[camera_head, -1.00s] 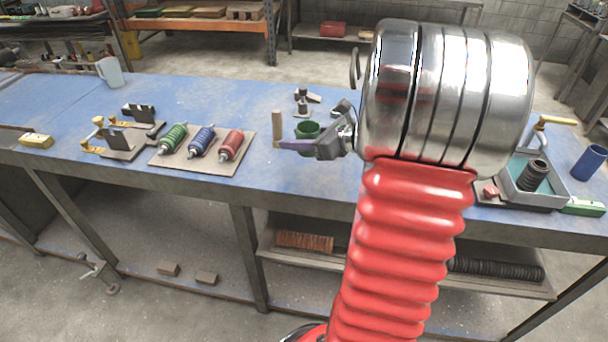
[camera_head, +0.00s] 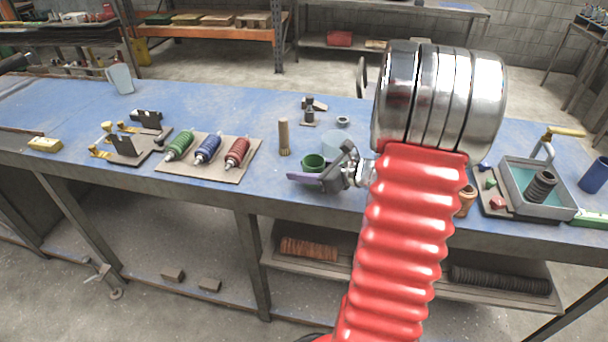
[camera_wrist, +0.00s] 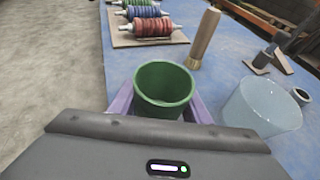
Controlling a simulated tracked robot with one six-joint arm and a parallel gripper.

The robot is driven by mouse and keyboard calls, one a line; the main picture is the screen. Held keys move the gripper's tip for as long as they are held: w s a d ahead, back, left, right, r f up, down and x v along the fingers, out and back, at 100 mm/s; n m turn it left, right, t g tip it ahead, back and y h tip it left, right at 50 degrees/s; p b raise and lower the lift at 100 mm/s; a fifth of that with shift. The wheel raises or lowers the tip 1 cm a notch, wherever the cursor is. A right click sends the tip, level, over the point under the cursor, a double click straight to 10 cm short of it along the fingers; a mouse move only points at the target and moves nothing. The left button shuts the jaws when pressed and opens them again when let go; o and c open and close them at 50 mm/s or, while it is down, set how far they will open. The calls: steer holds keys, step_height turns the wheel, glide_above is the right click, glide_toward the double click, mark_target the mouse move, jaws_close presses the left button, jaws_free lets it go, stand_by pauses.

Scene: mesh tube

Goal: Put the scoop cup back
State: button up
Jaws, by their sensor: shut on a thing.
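The scoop cup, a small green open cup (camera_head: 313,161), is held upright in my gripper (camera_head: 312,178) over the front part of the blue bench. In the wrist view the green cup (camera_wrist: 163,84) sits between the purple fingers (camera_wrist: 160,108), which close on its sides. Its inside looks empty. I cannot tell whether its bottom touches the bench. A pale translucent cup (camera_wrist: 262,108) stands close to the right of it in the wrist view; it is partly hidden behind my gripper in the head view (camera_head: 335,142).
A board with green, blue and red spools (camera_head: 210,170) lies to the left. A grey tray (camera_head: 510,178) stands on the right beyond my arm. The bench's front edge is near.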

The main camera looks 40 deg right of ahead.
steer(key=shift+f, duration=0.9)
steer(key=shift+f, duration=0.15)
steer(key=o, duration=1.1)
steer(key=shift+o, duration=0.2)
steer(key=shift+s+d+r, duration=0.15)
steer(key=shift+s+r, duration=0.2)
steer(key=shift+s, duration=0.1)
steer(key=v, duration=1.1)
steer(key=shift+s, duration=0.1)
